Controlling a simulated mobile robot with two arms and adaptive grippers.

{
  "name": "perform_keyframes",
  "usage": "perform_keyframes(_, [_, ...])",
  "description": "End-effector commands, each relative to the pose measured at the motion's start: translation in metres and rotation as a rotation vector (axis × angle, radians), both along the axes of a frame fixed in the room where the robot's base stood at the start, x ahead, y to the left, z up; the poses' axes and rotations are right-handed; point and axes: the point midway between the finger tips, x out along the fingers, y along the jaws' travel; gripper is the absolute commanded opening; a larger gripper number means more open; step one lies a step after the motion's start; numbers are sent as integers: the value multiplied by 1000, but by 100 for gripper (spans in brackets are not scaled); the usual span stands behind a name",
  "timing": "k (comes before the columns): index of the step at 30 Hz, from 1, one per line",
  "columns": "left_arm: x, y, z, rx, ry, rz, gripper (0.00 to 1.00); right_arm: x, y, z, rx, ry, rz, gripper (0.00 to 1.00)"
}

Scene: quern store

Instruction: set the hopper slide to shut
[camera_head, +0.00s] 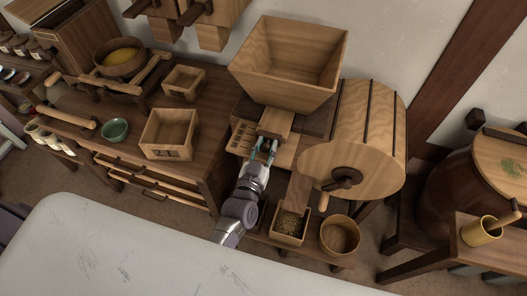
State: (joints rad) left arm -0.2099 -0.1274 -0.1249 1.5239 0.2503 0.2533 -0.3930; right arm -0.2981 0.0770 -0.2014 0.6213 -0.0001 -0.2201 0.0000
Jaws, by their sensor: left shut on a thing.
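The hopper (275,82) is a large tapering wooden box at the top middle, against the wall. Below its front edge, the hopper slide (276,122) shows as a small wooden board. A pale marked plate (241,137) lies to the left of the slide. My left gripper (265,147) reaches up from below and is shut at the front end of the slide. The fingers cover that end, so the exact grip on it is partly hidden. My right gripper does not show.
A round wooden mill drum (362,150) with a dark crank stands right of the slide. A small grain box (288,231) and a round tub (340,236) sit below. Left, a bench holds wooden boxes (170,134) and a green bowl (115,130). A white surface fills the lower left.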

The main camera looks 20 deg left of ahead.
Motion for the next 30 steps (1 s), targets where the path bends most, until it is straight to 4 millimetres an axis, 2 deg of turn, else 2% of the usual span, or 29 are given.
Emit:
perform_keyframes(3, [1, 0, 4, -1, -10, 1, 0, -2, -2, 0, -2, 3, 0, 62])
perform_keyframes(4, [1, 0, 4, -1, -10, 1, 33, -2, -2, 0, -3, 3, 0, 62])
perform_keyframes(8, [1, 0, 5, -1, -11, 2, 55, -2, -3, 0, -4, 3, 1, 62])
perform_keyframes(21, [-3, 0, 3, -1, -7, 1, 56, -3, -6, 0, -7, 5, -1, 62])
perform_keyframes(26, [-26, 1, 1, 0, -4, 1, 56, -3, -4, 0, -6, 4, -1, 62])
perform_keyframes(30, [-57, 2, 1, 0, -3, 0, 56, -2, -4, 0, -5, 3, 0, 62])
